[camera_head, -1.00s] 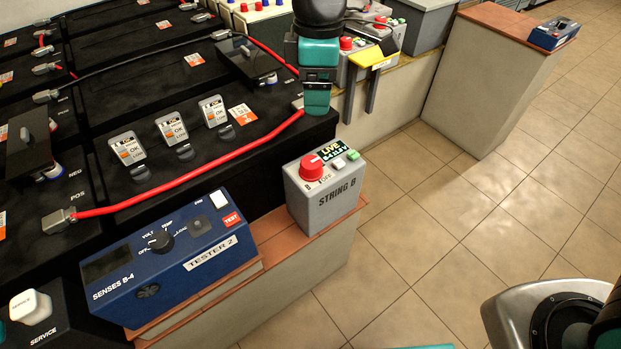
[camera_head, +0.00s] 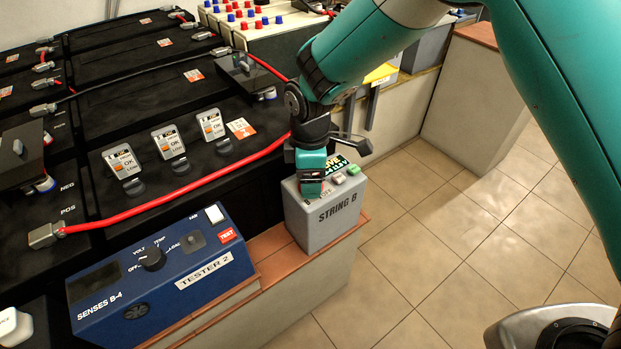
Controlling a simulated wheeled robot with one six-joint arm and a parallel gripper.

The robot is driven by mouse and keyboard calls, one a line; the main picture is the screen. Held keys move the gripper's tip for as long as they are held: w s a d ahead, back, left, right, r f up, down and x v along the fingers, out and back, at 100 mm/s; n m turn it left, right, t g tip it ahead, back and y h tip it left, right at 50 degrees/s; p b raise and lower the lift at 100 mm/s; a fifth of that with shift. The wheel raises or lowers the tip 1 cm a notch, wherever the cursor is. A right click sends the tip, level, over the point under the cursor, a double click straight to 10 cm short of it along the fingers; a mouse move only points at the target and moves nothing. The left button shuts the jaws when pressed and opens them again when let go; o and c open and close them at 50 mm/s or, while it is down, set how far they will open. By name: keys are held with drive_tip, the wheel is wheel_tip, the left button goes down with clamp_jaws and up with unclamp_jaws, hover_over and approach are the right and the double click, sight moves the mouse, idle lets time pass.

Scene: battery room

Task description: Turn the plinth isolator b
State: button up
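The plinth isolator B is a grey box (camera_head: 325,226) marked STRING B. It stands on the plinth's tiled top, with a small LIVE display, a white button and a green button on its upper face. My gripper (camera_head: 312,186) points down over the left part of that face, where the red knob sits. The teal fingers cover the knob, so I cannot see whether they touch or close on it. Part of the lettering beside the knob still shows.
A blue TESTER 2 unit (camera_head: 160,272) stands left of the isolator. Black batteries (camera_head: 150,195) with a red cable (camera_head: 170,198) lie behind. Another plinth (camera_head: 470,105) stands at back right. Tiled floor (camera_head: 450,240) to the right is free.

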drive_tip(key=shift+f, duration=0.5)
drive_tip(key=c, duration=0.9)
